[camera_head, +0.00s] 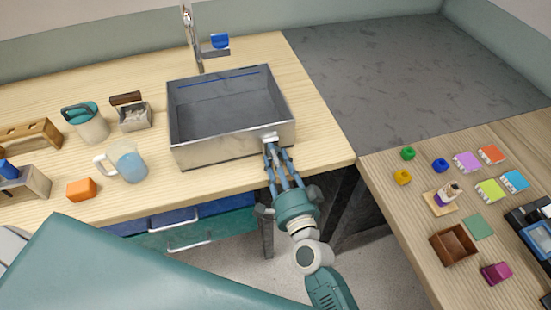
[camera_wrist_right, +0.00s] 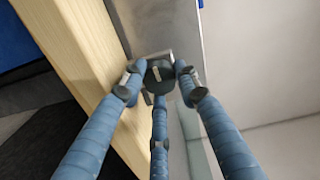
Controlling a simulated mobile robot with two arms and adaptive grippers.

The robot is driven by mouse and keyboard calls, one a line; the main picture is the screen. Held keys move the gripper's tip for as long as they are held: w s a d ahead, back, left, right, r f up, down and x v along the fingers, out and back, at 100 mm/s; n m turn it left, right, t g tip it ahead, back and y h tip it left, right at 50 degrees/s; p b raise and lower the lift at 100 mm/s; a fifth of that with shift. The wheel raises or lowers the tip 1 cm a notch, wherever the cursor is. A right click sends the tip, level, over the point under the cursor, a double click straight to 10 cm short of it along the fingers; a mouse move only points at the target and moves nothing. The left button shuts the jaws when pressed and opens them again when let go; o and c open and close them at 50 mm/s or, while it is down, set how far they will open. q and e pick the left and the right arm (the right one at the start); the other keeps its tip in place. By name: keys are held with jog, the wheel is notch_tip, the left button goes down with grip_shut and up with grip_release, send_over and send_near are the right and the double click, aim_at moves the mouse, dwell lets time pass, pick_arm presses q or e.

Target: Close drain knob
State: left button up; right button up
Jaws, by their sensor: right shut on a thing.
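The drain knob (camera_wrist_right: 158,74) is a dark round knob with a pale line mark on its face. It sits on a light square plate (camera_head: 270,136) on the front wall of the metal sink (camera_head: 225,148), near its right corner. My right gripper (camera_wrist_right: 158,80) has its blue fingers closed around the knob, with fingertips on both sides and one below. In the head view my right gripper (camera_head: 271,147) reaches up to the sink front from below, and the knob is hidden behind the fingers. My left gripper is not in view.
A faucet (camera_head: 198,45) with a blue handle stands behind the sink. A glass pitcher (camera_head: 128,162), an orange block (camera_head: 82,189) and a teal-lidded container (camera_head: 88,122) stand left of it. The wooden counter's front edge runs just below the sink. Small coloured items lie on the right table (camera_head: 420,220).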

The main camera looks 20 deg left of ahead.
jog(key=shift+w+d+r+m, duration=0.2)
jog(key=shift+w+r+m, duration=0.05)
jog(key=shift+r+m, duration=0.1)
jog(key=o, duration=1.2)
jog(key=shift+c, duration=0.2)
jog(key=shift+f, duration=0.2)
jog(key=v, duration=1.2)
jog(key=shift+f, duration=0.1)
